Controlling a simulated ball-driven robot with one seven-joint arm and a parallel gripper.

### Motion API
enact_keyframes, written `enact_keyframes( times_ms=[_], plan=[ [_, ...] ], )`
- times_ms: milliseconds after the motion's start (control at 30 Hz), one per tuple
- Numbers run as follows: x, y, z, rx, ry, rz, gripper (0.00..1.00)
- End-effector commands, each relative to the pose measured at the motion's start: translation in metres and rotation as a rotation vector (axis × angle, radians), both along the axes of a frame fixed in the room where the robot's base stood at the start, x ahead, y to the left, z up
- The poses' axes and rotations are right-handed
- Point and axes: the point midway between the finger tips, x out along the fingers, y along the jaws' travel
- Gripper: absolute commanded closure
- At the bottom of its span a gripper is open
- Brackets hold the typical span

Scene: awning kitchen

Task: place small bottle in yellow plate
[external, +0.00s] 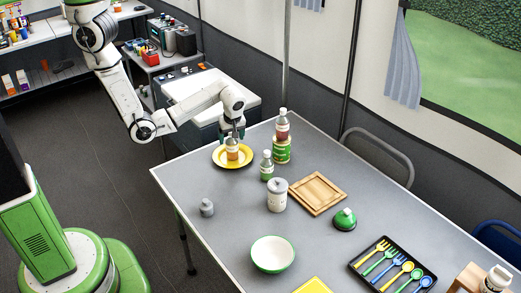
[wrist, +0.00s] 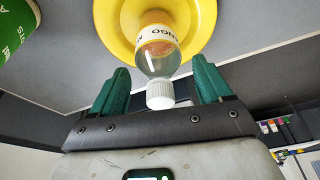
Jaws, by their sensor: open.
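My gripper (external: 234,134) is directly above the bottle. In the wrist view the green fingers of my gripper (wrist: 161,70) are spread on either side of the bottle, with gaps to it. My fingers partly cover the bottle's top in the external view.
A green-filled bottle (external: 266,166) stands just right of the plate. A white canister (external: 277,195), wooden board (external: 317,194) and bowl (external: 272,254) are nearer. The table's left edge is close to the plate.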

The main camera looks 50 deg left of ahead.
Motion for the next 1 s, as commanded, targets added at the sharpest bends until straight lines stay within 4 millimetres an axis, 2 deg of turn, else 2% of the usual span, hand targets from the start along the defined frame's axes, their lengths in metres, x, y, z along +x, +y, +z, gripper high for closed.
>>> enact_keyframes(
  times_ms=[167, 300, 400, 700, 1000],
  plan=[
    [-0.001, -0.009, 0.031, -0.002, -0.006, 0.0, 0.22],
    [-0.003, -0.017, 0.066, -0.001, -0.005, 0.0, 0.22],
    [-0.005, -0.02, 0.082, 0.0, 0.0, -0.001, 0.22],
    [-0.007, -0.027, 0.106, 0.001, -0.001, -0.001, 0.22],
    [-0.008, -0.029, 0.109, 0.001, -0.001, -0.001, 0.22]
  ],
)
